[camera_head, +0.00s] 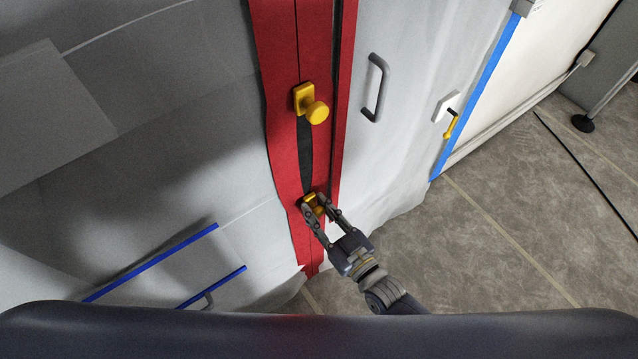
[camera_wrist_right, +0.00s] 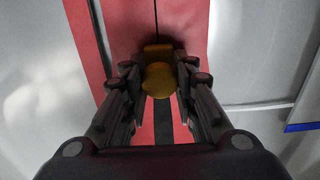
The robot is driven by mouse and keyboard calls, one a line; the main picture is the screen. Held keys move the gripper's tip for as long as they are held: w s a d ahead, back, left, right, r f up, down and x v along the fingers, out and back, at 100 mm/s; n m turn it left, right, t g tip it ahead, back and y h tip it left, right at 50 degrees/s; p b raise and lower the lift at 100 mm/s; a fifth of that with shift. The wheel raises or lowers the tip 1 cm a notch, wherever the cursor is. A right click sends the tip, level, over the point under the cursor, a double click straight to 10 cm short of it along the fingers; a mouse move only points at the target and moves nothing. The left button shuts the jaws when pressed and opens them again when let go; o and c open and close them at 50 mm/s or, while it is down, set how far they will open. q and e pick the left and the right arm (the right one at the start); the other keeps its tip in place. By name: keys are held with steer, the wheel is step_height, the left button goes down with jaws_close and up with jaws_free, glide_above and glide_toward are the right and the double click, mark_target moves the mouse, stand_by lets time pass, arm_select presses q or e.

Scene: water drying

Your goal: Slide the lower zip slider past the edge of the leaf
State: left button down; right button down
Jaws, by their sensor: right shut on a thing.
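The lower yellow zip slider (camera_head: 312,198) sits low on the red zip strip (camera_head: 282,150). My right gripper (camera_head: 317,207) is shut on its round knob, with one finger on each side. In the right wrist view the knob (camera_wrist_right: 160,80) lies between the fingertips, and the slider body (camera_wrist_right: 157,51) shows just beyond it. The fingers partly cover the slider in the head view. The upper yellow slider (camera_head: 312,104) is higher on the strip, with a dark gap (camera_head: 306,150) between the two. The grey leaf (camera_head: 405,120) with a handle stands to the right. My left gripper is not in view.
A grey pull handle (camera_head: 376,88) and a white plate with a yellow lever (camera_head: 449,116) project from the right-hand panel. Blue tape (camera_head: 475,95) edges it. Grey sheeting (camera_head: 130,150) covers the left. The tiled floor (camera_head: 520,220) at the right is open.

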steer(key=shift+f, duration=0.5)
steer(key=c, duration=1.3)
jaws_free()
steer(key=v, duration=1.2)
